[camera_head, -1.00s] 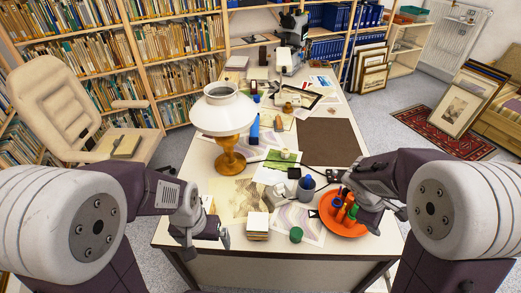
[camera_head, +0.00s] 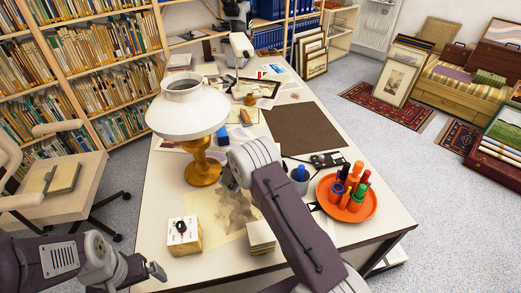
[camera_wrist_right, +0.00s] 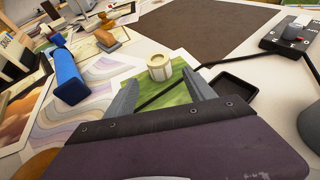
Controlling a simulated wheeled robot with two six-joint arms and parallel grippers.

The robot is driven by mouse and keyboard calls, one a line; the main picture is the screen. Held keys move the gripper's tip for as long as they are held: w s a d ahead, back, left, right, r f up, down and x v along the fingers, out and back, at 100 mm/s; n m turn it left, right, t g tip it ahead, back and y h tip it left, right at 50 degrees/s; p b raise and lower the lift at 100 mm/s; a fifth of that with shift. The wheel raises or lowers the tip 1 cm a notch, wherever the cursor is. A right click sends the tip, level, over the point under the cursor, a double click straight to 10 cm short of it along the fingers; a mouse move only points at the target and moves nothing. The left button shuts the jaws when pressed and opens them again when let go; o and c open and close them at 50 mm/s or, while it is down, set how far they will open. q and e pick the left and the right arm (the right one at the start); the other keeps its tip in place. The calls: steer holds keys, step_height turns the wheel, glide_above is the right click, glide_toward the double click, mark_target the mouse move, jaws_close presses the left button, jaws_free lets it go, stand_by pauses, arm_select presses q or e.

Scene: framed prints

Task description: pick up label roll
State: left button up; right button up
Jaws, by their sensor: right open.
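The label roll, a small cream cylinder with a hole in its top (camera_wrist_right: 159,68), stands upright on a green print (camera_wrist_right: 160,92) in the right wrist view. My right gripper (camera_wrist_right: 162,79) is open and empty, with one finger on each side of the near part of the print and the roll just beyond the fingertips. In the head view my right arm reaches over the table and hides the roll; its fingers are not clear there. My left gripper (camera_head: 155,272) is low at the table's left front corner, apart from the roll; its finger gap is unclear.
A blue object (camera_wrist_right: 69,77) lies left of the roll and a small black tray (camera_wrist_right: 237,84) right of it. A lamp (camera_head: 188,107) stands left of my right arm. An orange tray (camera_head: 362,210) with several bottles is at right. A brown mat (camera_head: 303,128) lies bare.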

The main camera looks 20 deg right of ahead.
steer(key=shift+w+d+f, duration=0.1)
steer(key=shift+w+d, duration=0.1)
steer(key=shift+d, duration=0.25)
steer(key=x, duration=0.4)
steer(key=shift+w+d+f, duration=0.1)
steer(key=shift+w, duration=0.3)
steer(key=shift+s, duration=0.1)
jaws_close()
